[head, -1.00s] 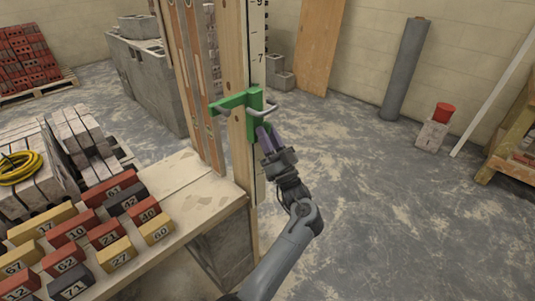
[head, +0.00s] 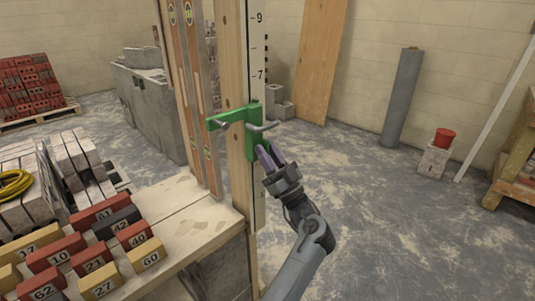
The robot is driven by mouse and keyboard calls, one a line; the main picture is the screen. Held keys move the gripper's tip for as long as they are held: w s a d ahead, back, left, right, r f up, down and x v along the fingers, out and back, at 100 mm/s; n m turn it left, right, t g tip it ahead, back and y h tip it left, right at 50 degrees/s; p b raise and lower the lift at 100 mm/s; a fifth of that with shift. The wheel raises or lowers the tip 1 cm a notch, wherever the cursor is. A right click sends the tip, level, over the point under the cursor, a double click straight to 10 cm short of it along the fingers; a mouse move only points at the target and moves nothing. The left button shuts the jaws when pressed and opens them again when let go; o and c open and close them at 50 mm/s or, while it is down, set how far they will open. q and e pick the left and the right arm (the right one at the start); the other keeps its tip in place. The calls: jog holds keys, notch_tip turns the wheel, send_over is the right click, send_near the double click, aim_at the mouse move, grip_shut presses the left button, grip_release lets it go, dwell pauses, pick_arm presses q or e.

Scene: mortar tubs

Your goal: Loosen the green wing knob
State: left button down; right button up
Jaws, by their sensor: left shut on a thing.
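A green clamp bracket (head: 254,115) is fitted around an upright wooden post (head: 235,75), with an arm sticking out to the left and a grey bent rod (head: 263,127) across its front. My left gripper (head: 266,157), with purple fingers, reaches up from below. It is shut at the lower right side of the bracket, on the green wing knob. The knob itself is mostly hidden by the fingers, so its turn angle cannot be told. My right gripper is not in view.
A numbered scale strip (head: 258,60) runs up the post. Spirit levels (head: 190,85) stand to its left. A wooden bench (head: 185,215) holds numbered blocks (head: 99,281) at lower left.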

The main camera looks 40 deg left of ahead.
pick_arm(q)
jog(key=shift+d+r, duration=0.1)
jog(key=shift+r, duration=0.1)
jog(key=c, duration=0.9)
grip_release()
jog(key=shift+f, duration=0.1)
jog(key=shift+f, duration=0.15)
jog(key=p+v, duration=0.1)
jog(key=v, duration=0.9)
jog(key=shift+d+f, duration=0.25)
